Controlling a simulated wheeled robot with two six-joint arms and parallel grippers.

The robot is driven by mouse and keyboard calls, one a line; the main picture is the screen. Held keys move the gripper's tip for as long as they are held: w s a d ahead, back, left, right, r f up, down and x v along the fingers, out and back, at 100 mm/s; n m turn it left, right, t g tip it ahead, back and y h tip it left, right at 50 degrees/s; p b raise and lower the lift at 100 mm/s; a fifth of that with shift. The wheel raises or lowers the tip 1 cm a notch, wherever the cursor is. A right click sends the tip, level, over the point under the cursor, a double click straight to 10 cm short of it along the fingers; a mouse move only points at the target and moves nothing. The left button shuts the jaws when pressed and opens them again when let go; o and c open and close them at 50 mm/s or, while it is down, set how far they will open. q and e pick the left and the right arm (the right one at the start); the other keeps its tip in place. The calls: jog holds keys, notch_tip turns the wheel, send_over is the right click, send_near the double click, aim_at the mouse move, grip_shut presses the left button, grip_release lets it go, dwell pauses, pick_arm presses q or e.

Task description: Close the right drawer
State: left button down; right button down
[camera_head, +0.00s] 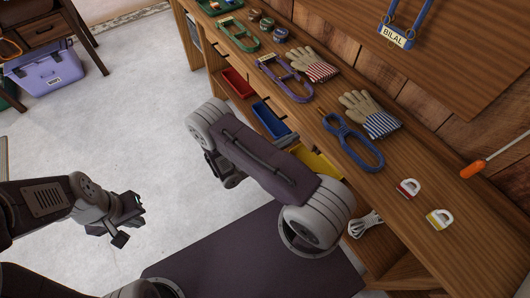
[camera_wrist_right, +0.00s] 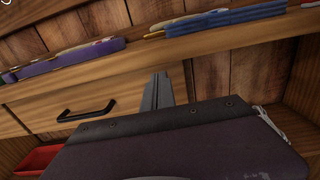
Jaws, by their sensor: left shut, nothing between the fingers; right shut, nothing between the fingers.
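A wooden drawer front with a black handle (camera_wrist_right: 88,112) shows at the left of the right wrist view, under the bench top. It looks about flush with the bench front. I cannot tell for certain whether this is the right drawer; in the head view my right arm hides part of the bench front. My right gripper (camera_wrist_right: 157,92) is shut and empty, beside the right end of that drawer front; I cannot tell whether it touches. My left gripper (camera_head: 124,220) is shut and empty over the floor, away from the bench.
The bench top (camera_head: 410,240) carries gloves (camera_head: 372,114), a purple halter (camera_head: 286,78) and a blue halter (camera_head: 352,143). Below it are red (camera_head: 238,82), blue (camera_head: 270,121) and yellow (camera_head: 318,163) bins. A lilac box (camera_head: 44,75) stands back left. The floor between is clear.

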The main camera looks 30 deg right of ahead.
jog(key=a, duration=0.9)
jog(key=shift+s+a, duration=0.3)
jog(key=shift+f, duration=0.1)
